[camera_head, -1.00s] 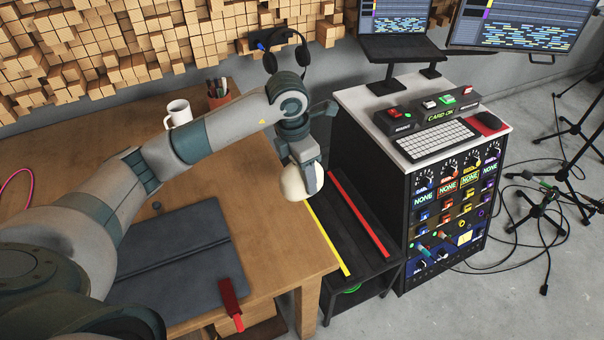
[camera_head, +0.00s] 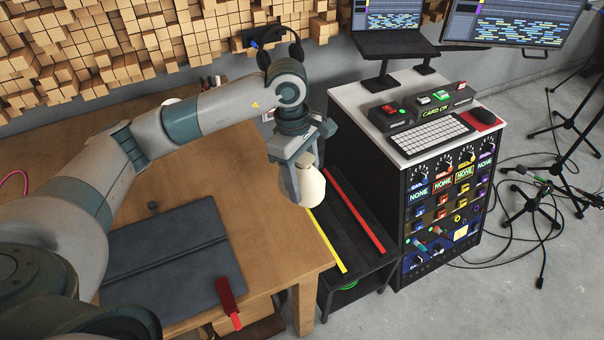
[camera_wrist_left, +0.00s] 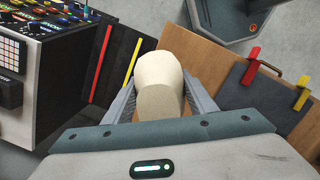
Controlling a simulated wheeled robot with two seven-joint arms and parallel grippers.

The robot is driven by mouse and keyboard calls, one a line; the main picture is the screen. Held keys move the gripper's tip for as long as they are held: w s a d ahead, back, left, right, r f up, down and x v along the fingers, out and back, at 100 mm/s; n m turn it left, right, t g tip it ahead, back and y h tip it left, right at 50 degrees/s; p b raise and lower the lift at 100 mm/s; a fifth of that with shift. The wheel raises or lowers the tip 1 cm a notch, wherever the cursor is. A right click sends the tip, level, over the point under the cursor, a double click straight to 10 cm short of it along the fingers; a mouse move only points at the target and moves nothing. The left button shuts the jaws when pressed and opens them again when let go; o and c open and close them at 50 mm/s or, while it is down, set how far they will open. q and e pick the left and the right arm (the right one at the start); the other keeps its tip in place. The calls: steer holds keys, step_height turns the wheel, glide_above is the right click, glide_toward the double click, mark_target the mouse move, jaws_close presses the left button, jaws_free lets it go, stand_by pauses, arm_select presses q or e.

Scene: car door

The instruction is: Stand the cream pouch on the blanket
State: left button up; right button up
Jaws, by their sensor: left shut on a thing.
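My left gripper (camera_head: 297,181) is shut on the cream pouch (camera_head: 312,187), above the table's right edge beside the black shelf. In the left wrist view the cream pouch (camera_wrist_left: 158,85) sits between the two fingers of my left gripper (camera_wrist_left: 160,96), its near end facing the camera. A dark grey folded cloth, which looks like the blanket (camera_head: 165,262), lies flat on the wooden table at the lower left; it also shows in the wrist view (camera_wrist_left: 268,95). My right gripper is not in view.
A red clip (camera_head: 228,298) sits at the cloth's front right edge. The black shelf (camera_head: 347,231) with red and yellow strips stands right of the wooden table (camera_head: 262,240). The rack (camera_head: 440,190) with keyboard stands further right. The table is clear between cloth and pouch.

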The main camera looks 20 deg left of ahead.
arm_select(q)
steer(key=s+r+m+y, duration=0.1)
steer(key=s+m, duration=0.3)
steer(key=m, duration=0.4)
steer(key=s+r+m+g, duration=0.1)
steer(key=s+r+m, duration=0.1)
steer(key=m, duration=0.6)
steer(key=shift+s+d+y, duration=0.2)
steer(key=shift+s+y, duration=0.2)
steer(key=shift+s, duration=0.5)
steer(key=shift+a, duration=0.15)
